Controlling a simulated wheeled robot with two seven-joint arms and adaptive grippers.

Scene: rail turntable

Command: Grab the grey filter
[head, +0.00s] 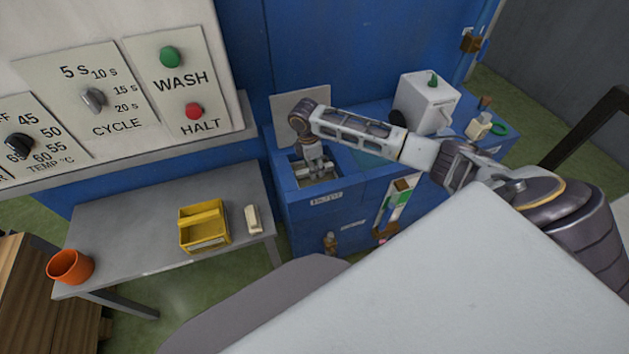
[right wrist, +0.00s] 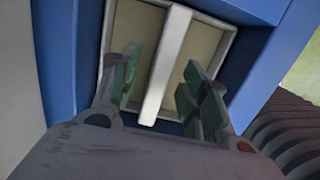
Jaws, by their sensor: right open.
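The grey filter (right wrist: 165,62) shows in the right wrist view as a pale framed panel with a light bar across its middle, set in a blue opening. My right gripper (right wrist: 160,95) is open, with its green-padded fingers on either side of the bar. A gap shows between the bar and each finger. In the head view my right gripper (head: 316,170) points down into the square opening of the blue cabinet (head: 300,210), above a label that seems to read FILTER. The gripper hides much of the filter there. My left gripper is not in view.
A raised grey lid (head: 300,98) stands behind the opening. A grey table (head: 130,225) on the left holds a yellow caddy (head: 204,226), a cream block (head: 253,219) and an orange cup (head: 70,267). A white container (head: 425,100) stands on the cabinet's right.

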